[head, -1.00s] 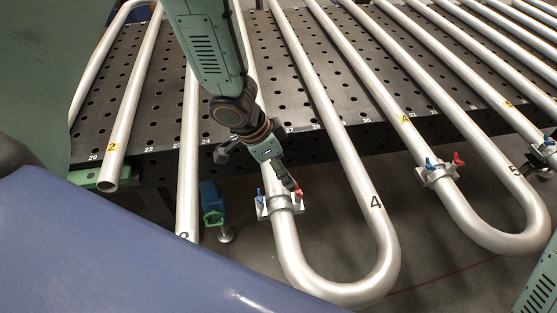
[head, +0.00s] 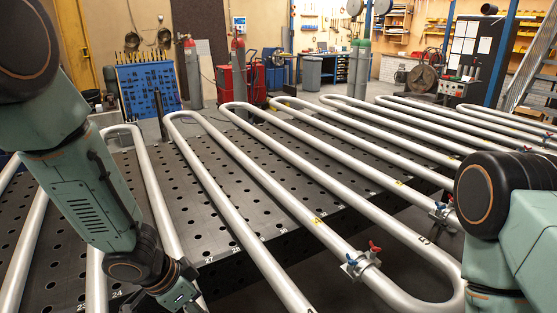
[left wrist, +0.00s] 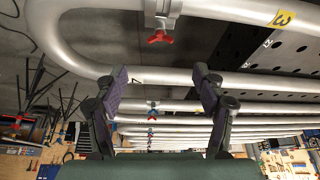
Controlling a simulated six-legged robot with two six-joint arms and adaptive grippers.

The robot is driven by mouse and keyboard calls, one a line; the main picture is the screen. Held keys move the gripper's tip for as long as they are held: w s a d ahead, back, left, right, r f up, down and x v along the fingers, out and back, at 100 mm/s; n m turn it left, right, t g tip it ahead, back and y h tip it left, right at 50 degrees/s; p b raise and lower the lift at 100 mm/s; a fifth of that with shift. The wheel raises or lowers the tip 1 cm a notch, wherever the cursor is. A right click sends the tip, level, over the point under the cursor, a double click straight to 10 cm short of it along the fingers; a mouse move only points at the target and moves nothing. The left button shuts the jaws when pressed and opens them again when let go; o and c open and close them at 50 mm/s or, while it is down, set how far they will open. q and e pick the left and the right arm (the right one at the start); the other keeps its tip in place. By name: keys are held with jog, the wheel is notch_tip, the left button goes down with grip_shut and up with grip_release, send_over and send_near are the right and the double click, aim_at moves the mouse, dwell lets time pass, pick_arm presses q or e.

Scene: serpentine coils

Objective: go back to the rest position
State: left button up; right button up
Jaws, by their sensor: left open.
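Silver serpentine pipe coils (head: 290,205) run in long bends over a dark perforated table (head: 208,205). My left gripper (head: 190,300) is low at the left of the head view, with its fingertips cut off by the bottom edge. In the left wrist view my left gripper (left wrist: 162,84) has its two dark fingers spread wide apart. A horizontal pipe (left wrist: 165,76) shows behind and between the fingers; I cannot tell how near it is. Nothing is held. My right arm shows at the right of the head view, but its gripper is out of frame.
A red-handled clamp (left wrist: 160,22) shows in the left wrist view. Behind the table are a blue pegboard (head: 148,92), a red cabinet (head: 232,82) and gas cylinders.

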pick_arm(q)
jog(key=x, duration=1.1)
jog(key=shift+w, duration=0.1)
jog(key=shift+r, duration=0.1)
